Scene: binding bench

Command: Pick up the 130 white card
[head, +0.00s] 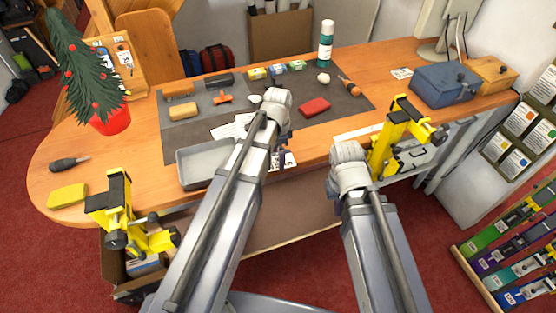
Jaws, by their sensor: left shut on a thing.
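A white card (289,160) with dark print shows at the table's front edge, just right of my left arm; its number is too small to read. My left gripper (282,153) is mostly hidden behind its own arm; only a small dark part shows, at the card. It is shut on this card, as far as the view shows. Other white cards or papers (226,131) lie on the dark mat, partly behind the left arm. My right arm reaches toward the table's front edge; its gripper is hidden.
A grey tray (190,181) sits left of my left arm. Yellow clamps stand at the table edge, left (122,205) and right (388,142). The mat (345,100) holds a red block (314,108) and several tools. A green bottle (326,45) stands behind.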

